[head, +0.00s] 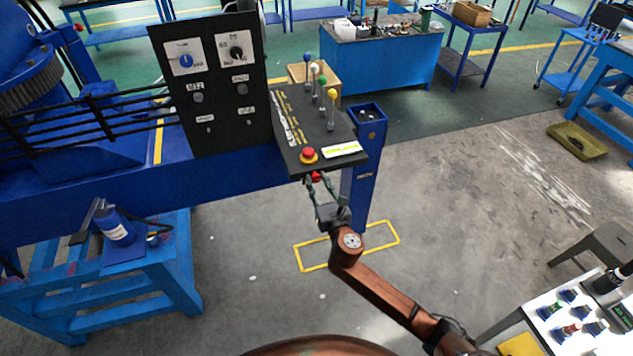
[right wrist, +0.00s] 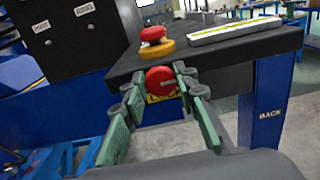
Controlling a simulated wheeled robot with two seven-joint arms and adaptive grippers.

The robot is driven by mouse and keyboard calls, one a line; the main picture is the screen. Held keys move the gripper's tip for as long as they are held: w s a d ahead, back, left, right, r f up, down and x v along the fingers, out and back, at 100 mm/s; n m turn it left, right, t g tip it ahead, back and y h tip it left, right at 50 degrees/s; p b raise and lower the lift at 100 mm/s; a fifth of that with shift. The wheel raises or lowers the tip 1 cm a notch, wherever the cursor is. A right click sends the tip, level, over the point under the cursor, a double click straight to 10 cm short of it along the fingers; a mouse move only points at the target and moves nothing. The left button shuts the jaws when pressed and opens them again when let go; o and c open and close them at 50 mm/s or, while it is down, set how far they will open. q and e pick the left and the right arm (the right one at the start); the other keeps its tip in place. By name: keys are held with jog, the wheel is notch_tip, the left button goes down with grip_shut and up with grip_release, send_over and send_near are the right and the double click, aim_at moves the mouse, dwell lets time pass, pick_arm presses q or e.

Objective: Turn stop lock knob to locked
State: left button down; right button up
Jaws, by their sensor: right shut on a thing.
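A red knob (head: 316,176) sits on the front face of the crane stand's sloped control panel (head: 300,120), just below its near edge. In the right wrist view the red knob (right wrist: 160,79) shows a small light mark on its face and a yellow plate behind it. My right gripper (head: 317,187) reaches up to it from below. In the right wrist view its green-padded fingers (right wrist: 158,88) stand on either side of the knob and are shut on it. The knob's exact turn is hard to read. My left gripper is not in view.
A red mushroom button on a yellow base (head: 308,155) sits on the panel top right above the knob. Several ball-topped levers (head: 331,108) stand farther back. A blue post (head: 366,160) rises beside the panel. The floor in front is clear.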

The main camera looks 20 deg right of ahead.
jog(key=shift+a, duration=0.25)
jog(key=shift+c, duration=0.4)
jog(key=shift+d, duration=0.2)
jog(key=shift+m, duration=1.3)
jog(key=m+p, duration=0.1)
jog(key=m, duration=0.5)
jog(key=shift+d, duration=0.15)
jog(key=m, duration=0.5)
jog(key=shift+d+f, duration=0.1)
jog(key=shift+m, duration=2.2)
jog(key=shift+f, duration=0.1)
